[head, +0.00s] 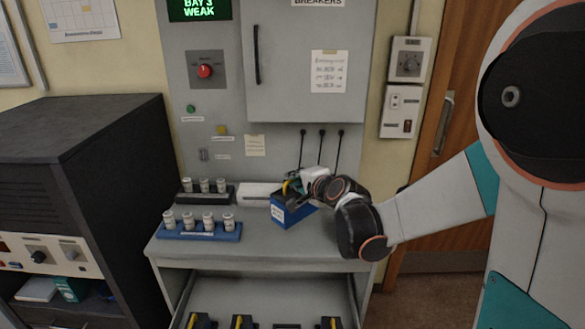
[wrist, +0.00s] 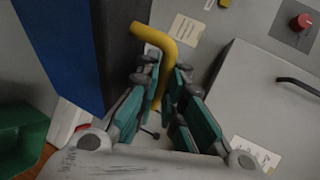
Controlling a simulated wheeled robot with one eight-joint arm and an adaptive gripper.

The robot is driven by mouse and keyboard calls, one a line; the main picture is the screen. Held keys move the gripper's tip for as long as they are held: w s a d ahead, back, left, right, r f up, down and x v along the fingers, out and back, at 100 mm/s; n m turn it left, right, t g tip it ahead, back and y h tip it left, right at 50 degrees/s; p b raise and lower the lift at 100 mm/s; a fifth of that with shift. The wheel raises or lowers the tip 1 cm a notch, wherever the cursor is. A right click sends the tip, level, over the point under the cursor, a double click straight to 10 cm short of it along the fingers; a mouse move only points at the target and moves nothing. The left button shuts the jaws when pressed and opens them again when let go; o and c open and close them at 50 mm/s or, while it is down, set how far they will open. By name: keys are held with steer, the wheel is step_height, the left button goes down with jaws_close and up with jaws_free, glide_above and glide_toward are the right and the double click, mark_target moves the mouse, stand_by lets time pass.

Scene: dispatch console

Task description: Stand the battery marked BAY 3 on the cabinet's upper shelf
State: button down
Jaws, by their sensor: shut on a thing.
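A blue battery (head: 290,214) with a pale label too small to read is at my gripper, over the console's worktop near the wall panel. I cannot tell whether it touches the worktop. My gripper (head: 292,188) is shut on its yellow handle. In the wrist view, my gripper (wrist: 166,72) has its teal-padded fingers either side of the yellow handle (wrist: 168,45), and the battery's dark blue side (wrist: 62,45) fills the upper left. The grey cabinet (head: 305,70) marked BREAKERS is closed, so any shelves inside are hidden. The screen (head: 199,9) reads BAY 3 WEAK.
A blue rack (head: 200,236) and a dark rack (head: 208,197) with pale cylinders stand left of the battery. An open drawer (head: 270,292) below holds several dark blocks, some with yellow handles. A black console (head: 85,150) stands left. The worktop's front (head: 300,253) is clear.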

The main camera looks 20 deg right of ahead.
mark_target(297, 198)
steer(key=shift+f+b, duration=1.15)
steer(key=shift+f, duration=2.4)
steer(key=c, duration=2.1)
jaws_free()
steer(key=shift+f, duration=0.1)
steer(key=o, duration=0.4)
steer(key=shift+r, duration=0.25)
steer(key=p+v, duration=0.3)
steer(key=v, duration=0.9)
